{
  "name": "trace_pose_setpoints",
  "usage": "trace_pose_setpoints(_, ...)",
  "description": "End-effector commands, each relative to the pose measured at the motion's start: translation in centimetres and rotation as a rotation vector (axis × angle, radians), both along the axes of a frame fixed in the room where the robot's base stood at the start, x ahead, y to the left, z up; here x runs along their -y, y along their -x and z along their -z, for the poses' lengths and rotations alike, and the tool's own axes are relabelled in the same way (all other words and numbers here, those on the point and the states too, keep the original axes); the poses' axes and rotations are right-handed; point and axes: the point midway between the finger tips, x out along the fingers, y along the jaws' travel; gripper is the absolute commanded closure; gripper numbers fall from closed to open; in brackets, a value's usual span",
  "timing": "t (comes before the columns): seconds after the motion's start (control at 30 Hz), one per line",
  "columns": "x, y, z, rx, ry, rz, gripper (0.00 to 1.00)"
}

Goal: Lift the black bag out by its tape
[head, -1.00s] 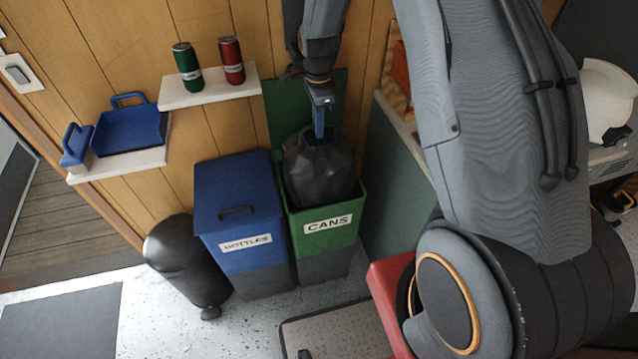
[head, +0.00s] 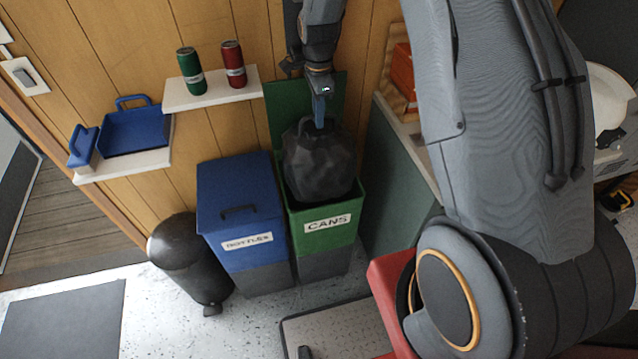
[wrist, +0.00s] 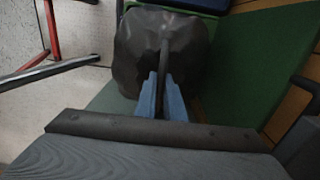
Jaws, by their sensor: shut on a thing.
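The black bag (head: 318,165) bulges out of the top of the green bin (head: 330,226) labelled CANS. Its lower part is hidden inside the bin. My gripper (head: 319,120) is above the bag, pointing down, with its blue fingers at the bag's top. In the wrist view, my gripper (wrist: 163,98) has its two blue fingers closed on a thin dark tape (wrist: 163,72) that runs up from the black bag (wrist: 140,45). The green lid (head: 335,92) stands open behind the bag.
A blue bin (head: 240,205) labelled BOTTLES stands shut at the left, with a black pedal bin (head: 185,255) beside it. A shelf (head: 212,92) with a green can (head: 191,72) and a red can (head: 233,64) hangs above. A grey-green cabinet (head: 395,190) stands close on the right.

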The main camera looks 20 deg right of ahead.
Motion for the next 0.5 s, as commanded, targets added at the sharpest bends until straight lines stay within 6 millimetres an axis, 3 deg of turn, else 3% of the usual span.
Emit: trace_pose_setpoints(0.5,0.0,-0.1,-3.6,0.003,0.0,0.0,1.0)
